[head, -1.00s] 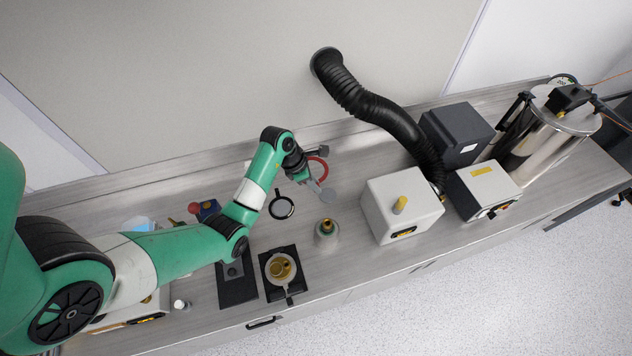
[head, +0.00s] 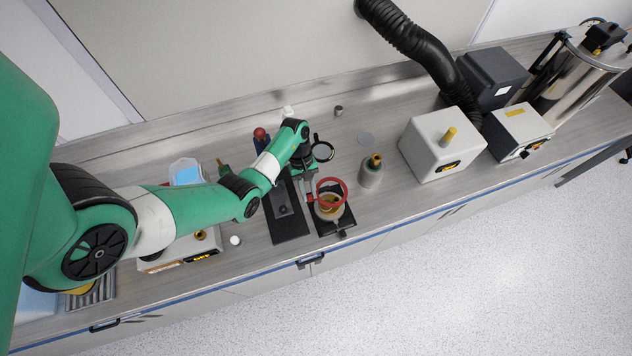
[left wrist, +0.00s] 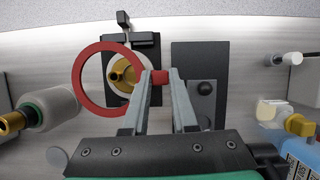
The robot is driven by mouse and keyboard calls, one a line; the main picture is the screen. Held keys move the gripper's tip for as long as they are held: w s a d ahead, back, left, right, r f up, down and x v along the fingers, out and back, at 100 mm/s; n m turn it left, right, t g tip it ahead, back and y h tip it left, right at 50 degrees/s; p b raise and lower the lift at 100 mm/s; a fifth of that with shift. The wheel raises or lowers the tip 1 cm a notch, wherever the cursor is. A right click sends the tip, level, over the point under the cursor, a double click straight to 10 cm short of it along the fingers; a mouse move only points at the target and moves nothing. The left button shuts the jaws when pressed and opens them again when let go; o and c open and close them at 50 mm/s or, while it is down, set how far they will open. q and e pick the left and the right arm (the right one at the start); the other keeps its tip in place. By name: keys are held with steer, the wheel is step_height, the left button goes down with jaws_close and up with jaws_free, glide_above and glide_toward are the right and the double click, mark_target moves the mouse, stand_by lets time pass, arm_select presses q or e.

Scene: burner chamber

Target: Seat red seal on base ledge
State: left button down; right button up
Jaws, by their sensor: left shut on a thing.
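My left gripper (head: 309,187) is shut on the tab of the red seal, a flat ring (head: 345,184). In the left wrist view the red seal (left wrist: 80,88) extends left from the fingertips (left wrist: 159,77). The base (head: 334,205) is a pale round cup with a brass fitting inside, on a black plate (head: 348,221). In the head view the ring overlaps the cup from above. In the left wrist view the ring lies off to the left of the cup's centre, around only part of it. Its height above the ledge is hard to tell. My right gripper is not in view.
A black plate with a grey block (head: 286,226) lies left of the base. A grey bottle with a brass top (head: 371,171) stands to the right.

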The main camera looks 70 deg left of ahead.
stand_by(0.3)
arm_select(q)
steer(key=shift+r+p, duration=0.1)
steer(key=shift+p, duration=0.2)
step_height(320, 180, down, 6)
steer(key=b, duration=0.5)
stand_by(0.9)
steer(key=shift+f+b, duration=2.4)
steer(key=shift+f, duration=0.5)
steer(key=c, duration=0.6)
jaws_free()
steer(key=shift+r, duration=0.1)
